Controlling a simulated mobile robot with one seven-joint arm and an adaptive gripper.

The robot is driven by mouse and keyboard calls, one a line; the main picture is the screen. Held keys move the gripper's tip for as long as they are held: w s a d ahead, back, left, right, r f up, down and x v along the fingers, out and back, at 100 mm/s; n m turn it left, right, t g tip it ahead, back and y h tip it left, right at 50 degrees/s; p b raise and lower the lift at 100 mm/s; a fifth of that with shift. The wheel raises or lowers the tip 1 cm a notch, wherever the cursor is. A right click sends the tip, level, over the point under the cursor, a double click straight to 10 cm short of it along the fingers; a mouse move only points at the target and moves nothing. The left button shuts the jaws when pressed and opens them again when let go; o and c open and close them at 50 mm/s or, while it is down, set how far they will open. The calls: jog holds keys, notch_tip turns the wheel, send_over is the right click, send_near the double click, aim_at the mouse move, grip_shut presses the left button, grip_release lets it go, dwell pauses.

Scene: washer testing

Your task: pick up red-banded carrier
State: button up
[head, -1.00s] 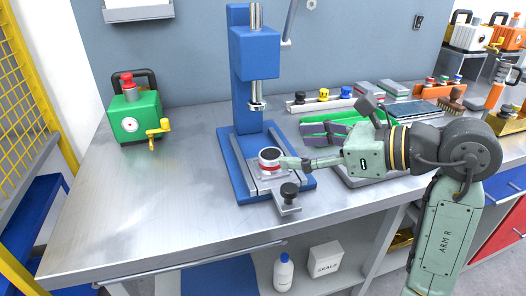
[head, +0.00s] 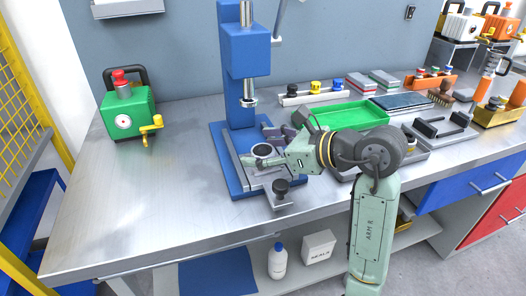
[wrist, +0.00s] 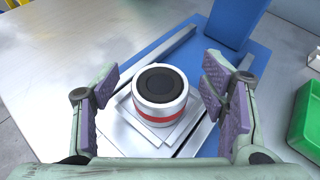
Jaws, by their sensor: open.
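The red-banded carrier is a short silver cylinder with a black top and a red band; it stands upright on the press fixture in the wrist view (wrist: 160,97). In the head view the carrier (head: 262,150) is partly hidden by my gripper (head: 255,160). My gripper also shows in the wrist view (wrist: 155,100), open, with its purple-padded fingers on either side of the carrier. Gaps show between both fingers and the carrier, so it is not gripped.
The blue press (head: 240,100) rises behind the carrier, its ram above the fixture. A green tray (head: 345,117) lies to the right, and a green pump unit (head: 128,113) stands left. The table's left front is clear.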

jog(key=shift+a+f, duration=0.1)
jog(key=c, duration=1.5)
